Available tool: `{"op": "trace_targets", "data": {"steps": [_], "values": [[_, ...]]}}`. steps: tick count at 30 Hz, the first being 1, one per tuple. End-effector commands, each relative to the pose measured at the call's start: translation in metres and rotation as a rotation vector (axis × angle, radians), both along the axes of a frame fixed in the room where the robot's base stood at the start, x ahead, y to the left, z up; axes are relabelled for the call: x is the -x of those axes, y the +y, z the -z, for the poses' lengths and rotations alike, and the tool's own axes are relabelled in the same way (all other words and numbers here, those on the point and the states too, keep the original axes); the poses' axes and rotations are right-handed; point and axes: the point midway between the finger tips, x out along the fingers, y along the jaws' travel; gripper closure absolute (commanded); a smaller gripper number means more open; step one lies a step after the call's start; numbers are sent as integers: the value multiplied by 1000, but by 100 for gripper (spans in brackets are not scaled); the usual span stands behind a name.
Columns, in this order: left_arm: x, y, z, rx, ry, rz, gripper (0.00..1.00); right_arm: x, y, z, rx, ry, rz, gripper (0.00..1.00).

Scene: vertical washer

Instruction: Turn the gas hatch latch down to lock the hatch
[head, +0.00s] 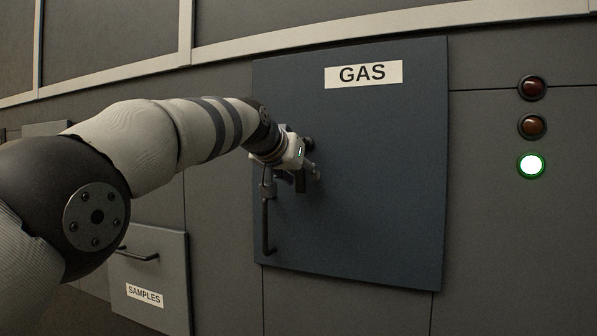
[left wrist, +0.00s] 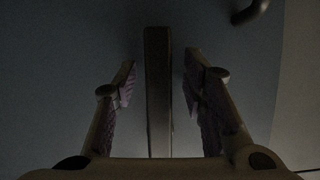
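The gas hatch (head: 375,165) is a dark blue-grey panel with a white GAS label (head: 363,74); it looks closed in the wall. My left gripper (head: 306,174) is at the upper left of the hatch, just above its handle (head: 265,228). In the left wrist view, a straight dark bar, apparently the latch (left wrist: 158,95), runs up the picture between the two fingers of the left gripper (left wrist: 160,66). The fingers are open, with a gap on each side of the bar. The gripper hides most of the latch in the head view. My right gripper is not in view.
To the right of the hatch are two unlit reddish lamps (head: 532,88) (head: 532,126) and a lit green one (head: 531,166). A SAMPLES drawer (head: 165,270) with a bar handle is at the lower left, beneath my left arm.

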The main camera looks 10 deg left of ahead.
Motion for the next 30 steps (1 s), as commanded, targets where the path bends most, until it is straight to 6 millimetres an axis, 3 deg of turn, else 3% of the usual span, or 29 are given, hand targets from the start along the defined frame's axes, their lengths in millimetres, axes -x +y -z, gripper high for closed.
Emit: {"op": "trace_targets", "data": {"steps": [5, 15, 30], "values": [[14, 5, -8, 1, -1, -1, 62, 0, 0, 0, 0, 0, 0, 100], [61, 18, -27, 0, -2, -1, 62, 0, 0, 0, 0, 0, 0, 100], [66, 19, -26, 0, 3, -1, 62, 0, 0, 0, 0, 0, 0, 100]]}}
